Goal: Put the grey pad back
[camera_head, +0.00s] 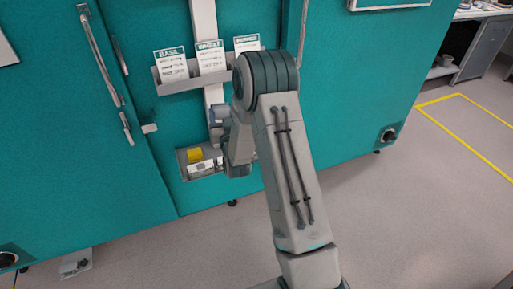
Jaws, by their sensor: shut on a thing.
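My gripper (238,169) is low in front of the teal chamber, at the right end of a small grey tray (184,172). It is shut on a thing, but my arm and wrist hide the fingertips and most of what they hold. I cannot make out the grey pad for certain. The tray holds a yellow pad (194,155) and a whitish piece (202,168) in its left part. The tray's right part is hidden behind my gripper.
A grey rack (180,86) above holds three cards, one headed BASE (170,62). A long door handle (100,58) stands out at the left. A pale upright post (204,22) runs behind the rack. The floor (420,200) at right is clear.

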